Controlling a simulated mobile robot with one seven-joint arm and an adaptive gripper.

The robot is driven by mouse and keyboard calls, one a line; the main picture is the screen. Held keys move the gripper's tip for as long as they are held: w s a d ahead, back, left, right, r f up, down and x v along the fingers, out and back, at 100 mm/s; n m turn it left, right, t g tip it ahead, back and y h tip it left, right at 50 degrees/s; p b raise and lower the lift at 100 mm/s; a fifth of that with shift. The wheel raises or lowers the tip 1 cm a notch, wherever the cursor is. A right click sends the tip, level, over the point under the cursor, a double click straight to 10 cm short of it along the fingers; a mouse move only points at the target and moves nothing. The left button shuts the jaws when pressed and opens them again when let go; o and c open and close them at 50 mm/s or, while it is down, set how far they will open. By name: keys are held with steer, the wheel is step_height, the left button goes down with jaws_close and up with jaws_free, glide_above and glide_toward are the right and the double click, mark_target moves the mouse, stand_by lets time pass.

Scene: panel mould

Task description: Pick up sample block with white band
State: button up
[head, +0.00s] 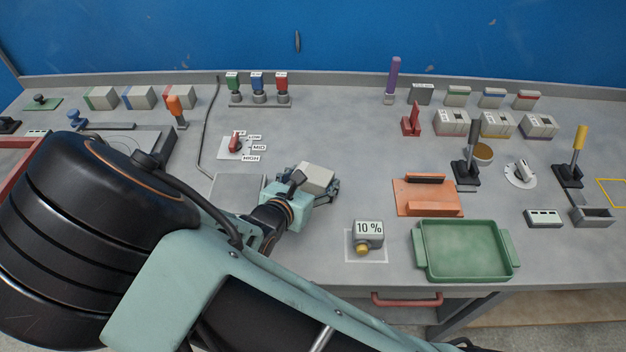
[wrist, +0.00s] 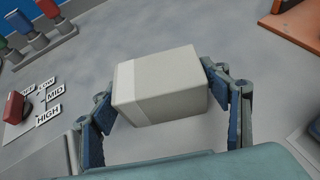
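The sample block with white band (wrist: 160,88) is a pale grey-beige box with a lighter white band (wrist: 125,88) at its left end in the wrist view. It lies between the two blue-padded fingers of my gripper (wrist: 160,105), which sit close against its left and right sides. My gripper appears shut on it. In the head view the block (head: 316,176) shows just beyond my gripper (head: 306,186), left of the table's middle. My gripper hides its lower part, and I cannot tell whether it touches the table.
A grey square plate (head: 238,189) lies left of my gripper. A rotary switch (head: 235,144) with OFF, LOW, MID and HIGH labels stands behind it. To the right are a 10 % box (head: 368,232), an orange holder (head: 428,198) and a green tray (head: 465,250).

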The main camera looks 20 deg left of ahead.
steer(key=c, duration=1)
steer(key=shift+r, duration=0.2)
